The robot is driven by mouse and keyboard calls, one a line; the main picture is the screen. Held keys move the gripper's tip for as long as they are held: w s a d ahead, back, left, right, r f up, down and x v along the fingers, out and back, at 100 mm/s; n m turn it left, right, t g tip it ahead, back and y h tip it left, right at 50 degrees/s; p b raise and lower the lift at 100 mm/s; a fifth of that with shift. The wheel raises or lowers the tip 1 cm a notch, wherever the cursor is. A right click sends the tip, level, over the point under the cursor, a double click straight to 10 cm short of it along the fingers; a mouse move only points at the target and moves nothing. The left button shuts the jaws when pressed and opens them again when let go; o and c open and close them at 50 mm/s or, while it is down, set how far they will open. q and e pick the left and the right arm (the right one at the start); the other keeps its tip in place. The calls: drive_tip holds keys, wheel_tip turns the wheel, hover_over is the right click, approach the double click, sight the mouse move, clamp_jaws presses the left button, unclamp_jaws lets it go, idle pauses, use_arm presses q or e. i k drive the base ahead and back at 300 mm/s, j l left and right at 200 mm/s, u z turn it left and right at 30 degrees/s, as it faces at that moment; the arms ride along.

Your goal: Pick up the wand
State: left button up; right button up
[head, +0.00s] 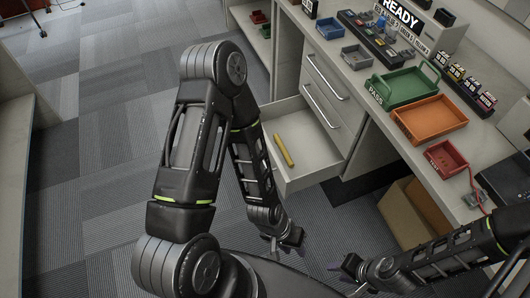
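A yellow stick (284,150), the only wand-like thing I see, lies in an open white drawer (311,172) under the counter. My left gripper (283,241) hangs low, in front of and below the drawer, apart from the stick. It is small and dark, and I cannot make out its finger gap. My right gripper (345,279) is at the bottom, right of the left one, with its fingertips apart and nothing seen between them. It is well away from the drawer.
The counter holds a green tray (401,86), an orange tray (430,119), a red tray (445,160) and a READY sign (402,14). A cardboard box (414,212) stands under the counter. Carpet (110,150) is clear at left.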

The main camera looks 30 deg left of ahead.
sight(277, 141)
drive_tip(key=z, duration=2.6)
drive_tip(key=k+l+u, duration=0.1)
drive_tip(key=u, duration=3.2)
drive_tip(key=i+j+z, duration=0.1)
drive_tip(key=i+z, duration=0.15)
drive_tip(key=z, duration=0.15)
drive_tip(key=i+j+z, duration=0.2)
drive_tip(key=z, duration=0.2)
